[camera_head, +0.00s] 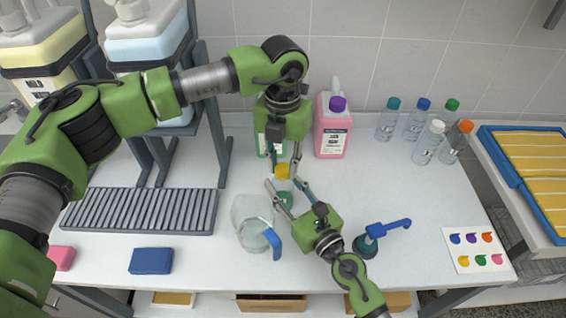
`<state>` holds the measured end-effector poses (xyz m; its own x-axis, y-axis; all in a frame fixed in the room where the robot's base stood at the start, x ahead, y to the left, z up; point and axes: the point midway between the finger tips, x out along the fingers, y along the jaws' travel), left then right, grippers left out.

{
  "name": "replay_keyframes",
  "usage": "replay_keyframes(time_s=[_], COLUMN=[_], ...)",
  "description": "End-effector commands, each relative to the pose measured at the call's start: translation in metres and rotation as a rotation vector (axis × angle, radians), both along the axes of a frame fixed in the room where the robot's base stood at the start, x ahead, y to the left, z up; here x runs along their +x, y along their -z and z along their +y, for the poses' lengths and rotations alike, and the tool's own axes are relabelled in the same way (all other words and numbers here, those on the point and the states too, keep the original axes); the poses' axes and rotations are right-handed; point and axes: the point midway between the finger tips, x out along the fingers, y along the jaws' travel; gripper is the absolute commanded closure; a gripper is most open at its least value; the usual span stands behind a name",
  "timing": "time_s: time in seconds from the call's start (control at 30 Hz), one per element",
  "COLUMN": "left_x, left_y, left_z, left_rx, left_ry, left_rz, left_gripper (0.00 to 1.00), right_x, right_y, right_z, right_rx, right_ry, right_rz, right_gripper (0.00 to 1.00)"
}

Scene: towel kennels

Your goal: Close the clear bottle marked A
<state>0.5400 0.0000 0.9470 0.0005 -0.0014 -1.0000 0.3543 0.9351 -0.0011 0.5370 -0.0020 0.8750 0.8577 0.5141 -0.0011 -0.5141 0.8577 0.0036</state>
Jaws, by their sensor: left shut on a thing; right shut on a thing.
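My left gripper (283,165) points down from above and is shut on a small yellow cap (282,172). My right gripper (287,186) reaches up from the front, shut just below the cap. Between and below its fingers shows a small clear bottle (286,199) with green in its lower part, mostly hidden by the fingers. The cap appears at the top of this bottle; I cannot tell whether it touches the neck or is seated. No letter A is readable.
A clear jug (250,215) with a blue handle stands close left of the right gripper. Several capped clear bottles (415,122) stand back right. The table's right middle is clear.

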Motion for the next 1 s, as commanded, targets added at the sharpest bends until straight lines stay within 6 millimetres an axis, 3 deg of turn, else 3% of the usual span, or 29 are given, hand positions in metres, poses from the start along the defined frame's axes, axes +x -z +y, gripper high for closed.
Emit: replay_keyframes(time_s=[1.0], left_x=[0.0008], left_y=[0.0009], left_z=[0.0006], left_rx=[0.002], left_ry=[1.821], left_rz=[-0.003], left_gripper=[1.0], right_x=[0.0], right_y=[0.0006], right_z=[-0.0004], right_rx=[-0.001], right_ry=[0.0], right_rz=[0.001], right_gripper=[1.0])
